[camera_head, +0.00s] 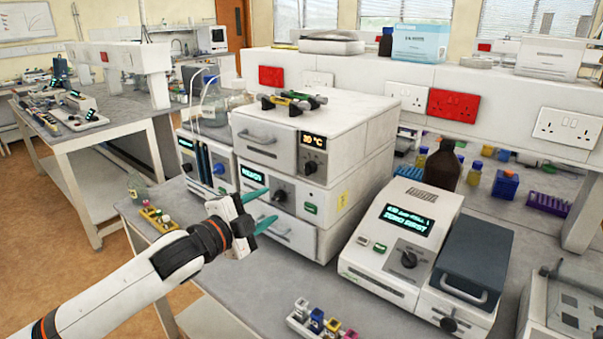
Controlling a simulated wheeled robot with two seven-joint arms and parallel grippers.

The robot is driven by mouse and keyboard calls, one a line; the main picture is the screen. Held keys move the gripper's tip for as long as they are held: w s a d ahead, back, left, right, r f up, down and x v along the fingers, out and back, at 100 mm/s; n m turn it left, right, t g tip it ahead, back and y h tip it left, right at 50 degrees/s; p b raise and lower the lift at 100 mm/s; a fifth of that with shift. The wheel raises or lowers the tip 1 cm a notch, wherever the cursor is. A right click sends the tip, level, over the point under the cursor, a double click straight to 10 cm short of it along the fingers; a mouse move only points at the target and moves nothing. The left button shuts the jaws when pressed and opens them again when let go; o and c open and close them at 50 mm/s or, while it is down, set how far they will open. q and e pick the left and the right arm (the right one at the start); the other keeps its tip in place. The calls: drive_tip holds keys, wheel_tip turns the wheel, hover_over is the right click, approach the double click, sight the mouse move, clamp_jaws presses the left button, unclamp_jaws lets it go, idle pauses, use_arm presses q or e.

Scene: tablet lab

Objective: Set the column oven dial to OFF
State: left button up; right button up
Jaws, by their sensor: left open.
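The column oven (268,153) looks to be the top white unit of the stack in the middle, with an orange temperature display (313,140). Its dark dial (310,168) sits below that display; I cannot read the dial's setting. My left gripper (263,209) is open and empty, its two teal fingers pointing at the stack's lower units. It is below and left of the oven dial, apart from it. The gripper partly hides the lower units' fronts. My right gripper is not in view.
The unit below has another dark dial (279,196) and a green display. A white instrument (402,238) with a dark lid stands at right, and a vial rack (322,323) stands at the front edge. Bare bench lies between.

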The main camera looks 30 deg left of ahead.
sight(309, 168)
use_arm(q)
drive_tip(key=w+d+r+m+h+p, duration=0.1)
drive_tip(key=w+r+p, duration=0.2)
drive_tip(key=w, duration=0.9)
drive_tip(key=shift+w+t, duration=0.2)
drive_tip(key=shift+t, duration=0.2)
drive_tip(key=c, duration=1)
drive_tip(key=shift+p, duration=0.3)
